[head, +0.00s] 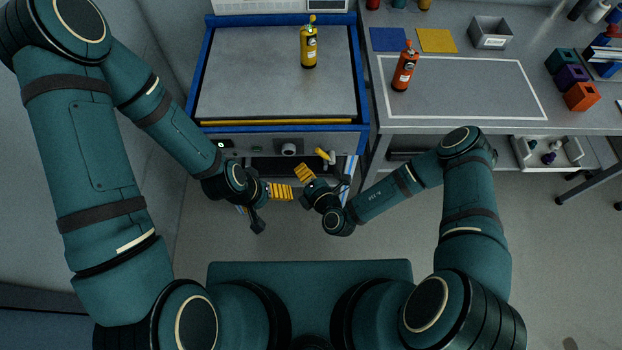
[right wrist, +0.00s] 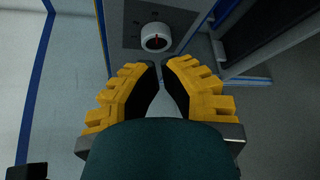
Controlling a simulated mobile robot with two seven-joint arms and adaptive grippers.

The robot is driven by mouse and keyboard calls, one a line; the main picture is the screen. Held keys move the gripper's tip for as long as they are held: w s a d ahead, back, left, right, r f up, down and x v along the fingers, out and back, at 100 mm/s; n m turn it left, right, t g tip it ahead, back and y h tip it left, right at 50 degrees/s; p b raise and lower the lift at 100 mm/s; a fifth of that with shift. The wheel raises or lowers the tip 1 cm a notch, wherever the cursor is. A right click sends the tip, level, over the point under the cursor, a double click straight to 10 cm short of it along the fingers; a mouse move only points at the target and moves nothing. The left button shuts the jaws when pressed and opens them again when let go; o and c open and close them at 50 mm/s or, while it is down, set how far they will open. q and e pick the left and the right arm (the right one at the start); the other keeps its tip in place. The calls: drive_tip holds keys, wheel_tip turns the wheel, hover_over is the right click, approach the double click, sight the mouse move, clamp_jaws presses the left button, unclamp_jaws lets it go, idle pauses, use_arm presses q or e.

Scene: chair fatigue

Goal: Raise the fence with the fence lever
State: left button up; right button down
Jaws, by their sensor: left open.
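The fence lever (head: 322,154) is a short yellow handle on a light stem, at the right of the blue-framed machine's front panel. I take the fence to be the yellow-edged strip (head: 275,122) along the front of the machine's grey top. My left gripper (head: 281,191) is open and empty in front of the panel, lower left of the lever. My right gripper (head: 304,172) is just below and left of the lever, apart from it. Its yellow fingers also show in the right wrist view (right wrist: 162,66), with a narrow gap between them and nothing visibly held. The lever is not visible there.
A round knob (head: 289,149) sits left of the lever; a white knob with a red mark (right wrist: 155,37) shows in the right wrist view. A yellow bottle (head: 308,47) stands on the machine top. A grey bench (head: 460,123) with an orange bottle (head: 404,68) adjoins at right.

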sight(324, 155)
drive_tip(key=x, duration=0.3)
drive_tip(key=shift+w+a+f, duration=0.1)
drive_tip(key=shift+w+a, duration=0.05)
drive_tip(key=shift+w, duration=0.1)
drive_tip(key=d, duration=0.1)
drive_tip(key=w+d+r, duration=0.1)
drive_tip(key=d, duration=0.1)
drive_tip(key=shift+w+d+r, duration=0.2)
drive_tip(key=shift+r, duration=0.05)
